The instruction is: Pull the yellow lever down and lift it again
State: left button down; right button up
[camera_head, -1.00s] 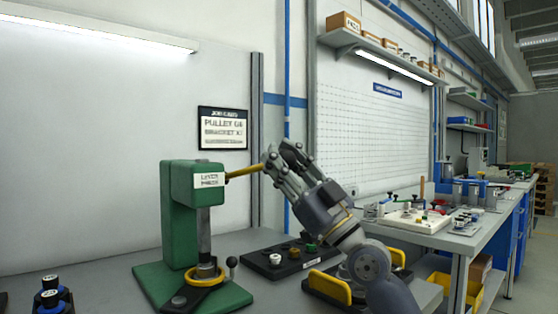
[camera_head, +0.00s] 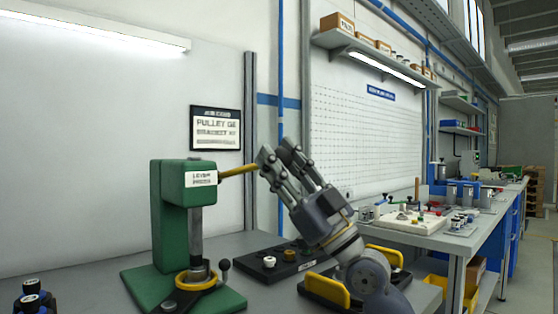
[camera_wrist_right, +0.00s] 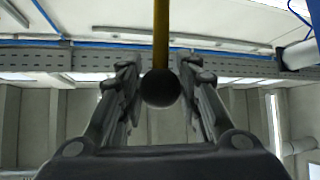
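The green lever press (camera_head: 170,210) stands on the bench at the left. Its yellow lever (camera_head: 238,170) sticks out to the right and tilts slightly upward. In the right wrist view the lever (camera_wrist_right: 161,35) ends in a dark round knob (camera_wrist_right: 161,89). My right gripper (camera_head: 277,153) is at the lever's outer end, its fingers partly closed with the knob between them. The fingers appear to touch the knob on both sides. In the head view the fingers hide the knob. My left gripper is not in view.
A black tray with small parts (camera_head: 275,262) lies right of the press. A yellow-handled tray (camera_head: 328,290) sits under my right arm. Black round parts (camera_head: 36,296) stand at the lower left. A sign (camera_head: 215,128) hangs behind the press.

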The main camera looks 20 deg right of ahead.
jog(key=o, duration=0.4)
jog(key=shift+a+f, duration=0.1)
jog(key=shift+f, duration=0.25)
jog(key=shift+o, duration=0.2)
jog(key=shift+r, duration=0.2)
jog(key=v, duration=1.2)
